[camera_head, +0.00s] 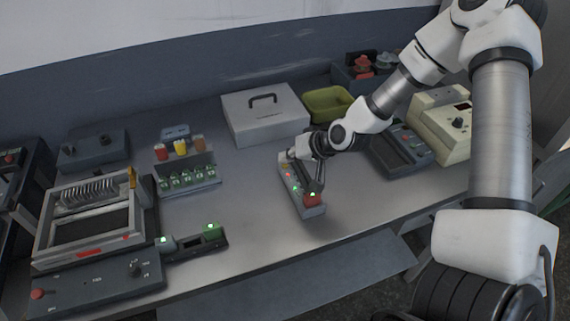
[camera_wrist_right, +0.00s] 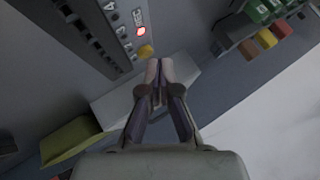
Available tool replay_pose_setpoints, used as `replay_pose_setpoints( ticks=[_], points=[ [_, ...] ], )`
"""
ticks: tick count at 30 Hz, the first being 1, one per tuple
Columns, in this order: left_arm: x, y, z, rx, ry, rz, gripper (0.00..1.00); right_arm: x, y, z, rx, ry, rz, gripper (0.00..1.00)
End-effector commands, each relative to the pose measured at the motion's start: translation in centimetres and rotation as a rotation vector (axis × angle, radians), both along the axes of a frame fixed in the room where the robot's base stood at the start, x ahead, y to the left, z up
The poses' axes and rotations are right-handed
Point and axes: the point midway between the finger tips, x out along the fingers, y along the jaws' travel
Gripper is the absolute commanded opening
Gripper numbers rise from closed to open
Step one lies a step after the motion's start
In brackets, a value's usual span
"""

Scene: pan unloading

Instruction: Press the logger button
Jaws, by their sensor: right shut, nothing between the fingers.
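A narrow grey box with a row of lights and buttons (camera_head: 311,211), which appears to be the logger, stands near the middle of the bench. In the right wrist view its panel (camera_wrist_right: 105,30) shows a lit red light and a yellow button (camera_wrist_right: 146,51) at one end. My right gripper (camera_head: 292,154) is over the far end of this box, shut and empty. The gripper and wrist hide part of the box in the head view. My left gripper is not in view.
A grey case with a handle (camera_head: 264,113) and a green tray (camera_head: 325,103) stand behind. A dark keypad unit (camera_head: 400,151) and a cream instrument (camera_head: 448,124) are to the right. A rack of green-marked items (camera_head: 188,180) is left. The front middle bench is clear.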

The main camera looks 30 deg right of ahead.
Motion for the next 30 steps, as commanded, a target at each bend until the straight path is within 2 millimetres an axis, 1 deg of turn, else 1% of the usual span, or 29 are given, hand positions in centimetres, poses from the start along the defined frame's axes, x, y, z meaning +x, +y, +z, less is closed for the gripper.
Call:
replay_pose_setpoints(
  ticks=[21, 24, 30],
  points=[
    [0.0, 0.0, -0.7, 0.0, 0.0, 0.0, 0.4, 0.0, 0.0, -0.8, 0.0, 0.0, 0.0, 0.0],
    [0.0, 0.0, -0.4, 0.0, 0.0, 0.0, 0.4, 0.0, 0.0, -0.5, 0.0, 0.0, 0.0, 0.0],
    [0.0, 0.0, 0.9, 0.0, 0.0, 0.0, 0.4, 0.0, 0.0, 1.0, 0.0, 0.0, 0.0, 0.0]
  ],
)
